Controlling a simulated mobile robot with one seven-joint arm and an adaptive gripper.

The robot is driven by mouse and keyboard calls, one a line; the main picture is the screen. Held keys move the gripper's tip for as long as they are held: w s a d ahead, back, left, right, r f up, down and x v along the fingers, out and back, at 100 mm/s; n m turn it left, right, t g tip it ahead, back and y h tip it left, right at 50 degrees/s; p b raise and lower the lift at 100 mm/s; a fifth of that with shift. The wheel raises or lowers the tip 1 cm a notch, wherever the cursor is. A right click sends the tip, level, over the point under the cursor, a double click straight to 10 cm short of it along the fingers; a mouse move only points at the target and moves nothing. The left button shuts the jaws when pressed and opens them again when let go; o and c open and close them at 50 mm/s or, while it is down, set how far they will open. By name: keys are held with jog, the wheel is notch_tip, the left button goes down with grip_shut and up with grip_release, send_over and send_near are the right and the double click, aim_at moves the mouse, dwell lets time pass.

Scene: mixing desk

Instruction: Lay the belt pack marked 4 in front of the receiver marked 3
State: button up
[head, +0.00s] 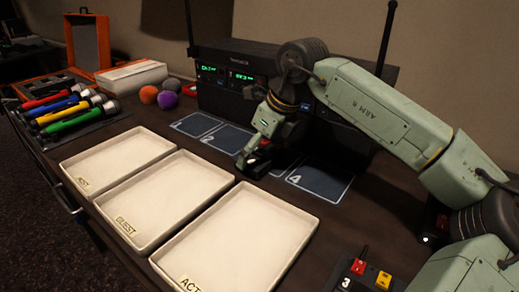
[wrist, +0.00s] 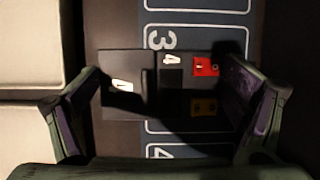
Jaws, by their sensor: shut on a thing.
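The belt pack marked 4 (wrist: 172,95) is black, with a white 4, a red button and a dark yellow button in shadow. My gripper (wrist: 165,100) is shut on it, one finger at each side. In the head view my gripper (head: 256,160) points down at the desk, with the dark pack (head: 258,168) mostly hidden beneath it. The pack is over the blue panel marked 3 (wrist: 195,36), in front of the rack of receivers (head: 232,92). Whether it touches the panel I cannot tell. Panel 4 (head: 320,182) is just to the right.
Three white trays (head: 163,203) stand along the front. Another belt pack marked 3 (head: 347,283) lies at the lower right. Panel 2 (head: 227,139) is bare.

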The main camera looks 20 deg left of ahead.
dwell(0.3)
jog(key=o, duration=0.9)
jog(key=shift+o, duration=0.2)
jog(key=shift+r+p, duration=2.45)
jog(key=shift+r, duration=1.1)
jog(key=shift+f, duration=0.1)
